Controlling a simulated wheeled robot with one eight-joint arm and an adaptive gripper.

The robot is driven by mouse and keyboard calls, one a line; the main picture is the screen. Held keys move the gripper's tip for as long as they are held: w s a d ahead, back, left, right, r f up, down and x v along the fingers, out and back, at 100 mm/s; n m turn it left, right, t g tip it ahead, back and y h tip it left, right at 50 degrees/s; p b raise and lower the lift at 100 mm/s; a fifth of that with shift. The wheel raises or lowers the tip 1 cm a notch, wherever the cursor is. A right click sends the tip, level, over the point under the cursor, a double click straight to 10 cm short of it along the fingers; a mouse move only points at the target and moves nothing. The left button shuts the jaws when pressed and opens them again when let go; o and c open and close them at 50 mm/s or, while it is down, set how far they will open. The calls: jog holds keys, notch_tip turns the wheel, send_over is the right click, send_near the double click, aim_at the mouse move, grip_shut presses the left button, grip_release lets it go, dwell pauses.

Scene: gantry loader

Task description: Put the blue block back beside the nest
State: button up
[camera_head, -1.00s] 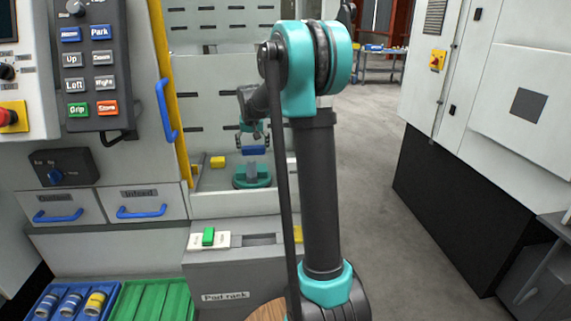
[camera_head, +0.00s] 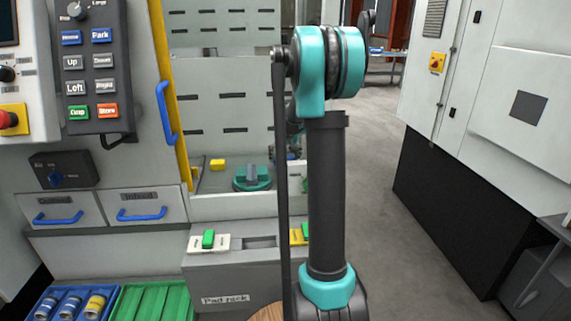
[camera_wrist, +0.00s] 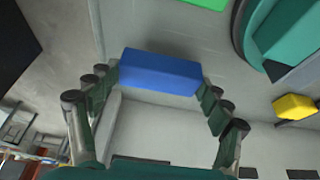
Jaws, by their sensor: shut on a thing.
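The blue block (camera_wrist: 160,72) is between the fingertips of my gripper (camera_wrist: 160,80) in the wrist view, and the gripper is shut on it. In the head view the block and most of the gripper are hidden behind my arm. The nest appears to be the round teal fixture (camera_head: 252,182) with a raised grey middle, on the pale ledge of the machine bay. Its teal edge also shows at the upper right of the wrist view (camera_wrist: 287,40), apart from the block. No block is seen in the nest in the head view.
A yellow block (camera_head: 217,164) lies left of the nest; it also shows in the wrist view (camera_wrist: 295,107). A green thing (camera_wrist: 180,12) is at the wrist view's top. The slotted back wall (camera_head: 222,100) and yellow post (camera_head: 172,90) bound the bay.

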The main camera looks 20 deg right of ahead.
jog(key=shift+d+f, duration=0.15)
jog(key=shift+f, duration=1.2)
jog(key=o, duration=0.9)
jog(key=shift+f, duration=0.1)
jog(key=v, duration=1.2)
